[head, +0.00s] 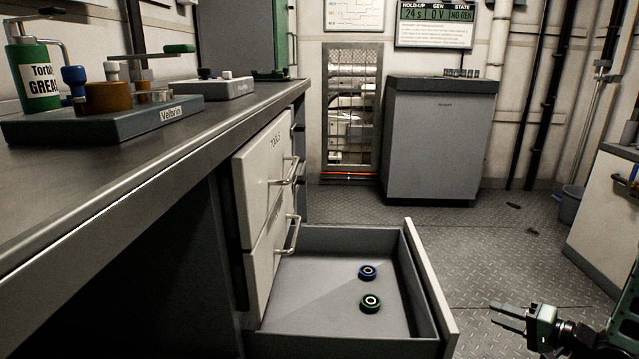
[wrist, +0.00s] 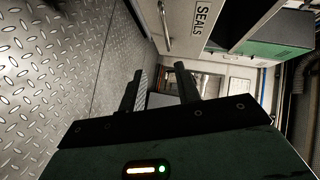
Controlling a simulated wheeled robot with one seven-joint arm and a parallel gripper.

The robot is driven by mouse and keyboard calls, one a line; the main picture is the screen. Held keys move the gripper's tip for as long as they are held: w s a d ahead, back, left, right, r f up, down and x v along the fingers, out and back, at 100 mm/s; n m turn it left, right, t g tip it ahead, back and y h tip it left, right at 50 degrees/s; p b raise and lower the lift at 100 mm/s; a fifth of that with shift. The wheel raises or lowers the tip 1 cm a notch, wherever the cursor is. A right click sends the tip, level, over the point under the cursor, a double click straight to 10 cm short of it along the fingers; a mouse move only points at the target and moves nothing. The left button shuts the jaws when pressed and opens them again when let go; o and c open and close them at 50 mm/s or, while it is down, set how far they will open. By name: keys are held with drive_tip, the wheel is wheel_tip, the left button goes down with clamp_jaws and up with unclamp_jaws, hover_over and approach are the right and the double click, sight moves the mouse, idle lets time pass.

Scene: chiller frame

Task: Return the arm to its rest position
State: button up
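My gripper (head: 493,315) is at the lower right of the head view, held out over the patterned metal floor, to the right of the open drawer (head: 425,290). Its two fingers are apart with nothing between them. In the wrist view the fingers (wrist: 160,88) also show a clear gap. Part of my arm runs off the right edge of the head view. My gripper touches nothing that I can see.
A workbench (head: 150,160) runs along the left. A grey cabinet (head: 440,140) stands at the back. A drawer unit marked SEALS (wrist: 205,20) shows in the wrist view. Open floor lies between.

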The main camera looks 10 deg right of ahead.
drive_tip(key=w+a+r+n+g+h, duration=0.2)
drive_tip(key=w+r+n+g+h, duration=0.1)
drive_tip(key=w+r+n+h, duration=0.3)
drive_tip(key=s+a+r+g+h, duration=0.3)
drive_tip(key=s+a+r, duration=0.2)
drive_tip(key=r, duration=0.3)
drive_tip(key=s+a+r+n+g+y, duration=0.15)
drive_tip(key=s+a+n, duration=0.25)
drive_tip(key=s+a, duration=0.5)
drive_tip(key=s+a+r+n+g, duration=0.3)
drive_tip(key=s+a, duration=0.5)
drive_tip(key=a, duration=0.2)
drive_tip(key=s+a+r+n+g, duration=0.2)
drive_tip(key=s+a+n, duration=0.2)
drive_tip(key=s+a, duration=0.5)
wheel_tip(320, 180, up, 36)
drive_tip(key=p, duration=3.5)
drive_tip(key=shift+d+m+p, duration=0.15)
drive_tip(key=shift+m+p, duration=0.15)
drive_tip(key=shift+p, duration=0.1)
drive_tip(key=shift+f, duration=0.1)
